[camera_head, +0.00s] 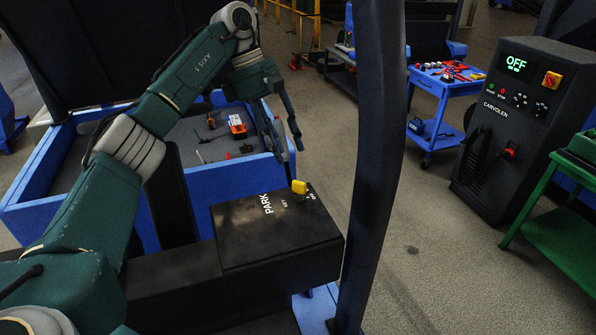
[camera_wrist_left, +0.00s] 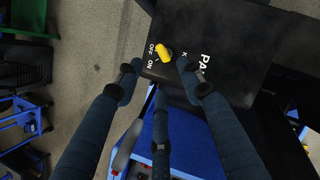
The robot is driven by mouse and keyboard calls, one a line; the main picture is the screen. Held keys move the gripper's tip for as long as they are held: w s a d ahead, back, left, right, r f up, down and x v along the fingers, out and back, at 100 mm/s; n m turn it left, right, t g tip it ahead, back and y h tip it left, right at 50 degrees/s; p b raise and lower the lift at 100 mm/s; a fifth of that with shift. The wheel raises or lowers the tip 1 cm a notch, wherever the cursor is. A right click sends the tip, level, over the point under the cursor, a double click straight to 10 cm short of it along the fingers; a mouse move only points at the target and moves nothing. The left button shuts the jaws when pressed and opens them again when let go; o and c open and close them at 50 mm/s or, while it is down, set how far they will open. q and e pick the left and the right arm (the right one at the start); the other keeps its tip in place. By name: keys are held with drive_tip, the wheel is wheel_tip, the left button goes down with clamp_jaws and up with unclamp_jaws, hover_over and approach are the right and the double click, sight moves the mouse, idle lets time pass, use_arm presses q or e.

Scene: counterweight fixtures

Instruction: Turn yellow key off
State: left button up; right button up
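The yellow key (camera_head: 299,187) sits on the far right corner of the top of a black box (camera_head: 265,245) marked PARK. In the left wrist view the yellow key (camera_wrist_left: 163,52) stands beside the white OFF and ON labels; I cannot tell for sure which label it points to. My left gripper (camera_head: 293,160) is just above the key, its fingers spread and pointing down. In the left wrist view the left gripper (camera_wrist_left: 160,64) has its fingertips apart around the key's near side, with no clear contact. My right gripper is not in view.
A dark post (camera_head: 375,150) rises just right of the box. A blue-walled bin (camera_head: 105,205) with loose tools lies behind it. A black cabinet (camera_head: 505,125) with a green OFF display, a blue cart (camera_head: 430,85) and a green table (camera_head: 560,225) stand at the right. Floor between is clear.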

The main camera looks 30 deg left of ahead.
sight(298, 182)
use_arm(q)
drive_tip(key=x, duration=0.1)
drive_tip(key=p+x, duration=0.1)
drive_tip(key=x, duration=0.1)
drive_tip(key=p+x, duration=0.1)
drive_tip(key=shift+s+d+f, duration=0.2)
drive_tip(key=shift+s+f, duration=0.1)
drive_tip(key=x, duration=0.1)
drive_tip(key=p+x, duration=0.1)
drive_tip(key=x, duration=0.2)
drive_tip(key=shift+w+a, duration=0.1)
drive_tip(key=shift+w, duration=0.2)
drive_tip(key=shift+d+f+p, duration=0.2)
drive_tip(key=shift+f+p, duration=0.1)
drive_tip(key=shift+f, duration=0.25)
drive_tip(key=c, duration=0.4)
clamp_jaws()
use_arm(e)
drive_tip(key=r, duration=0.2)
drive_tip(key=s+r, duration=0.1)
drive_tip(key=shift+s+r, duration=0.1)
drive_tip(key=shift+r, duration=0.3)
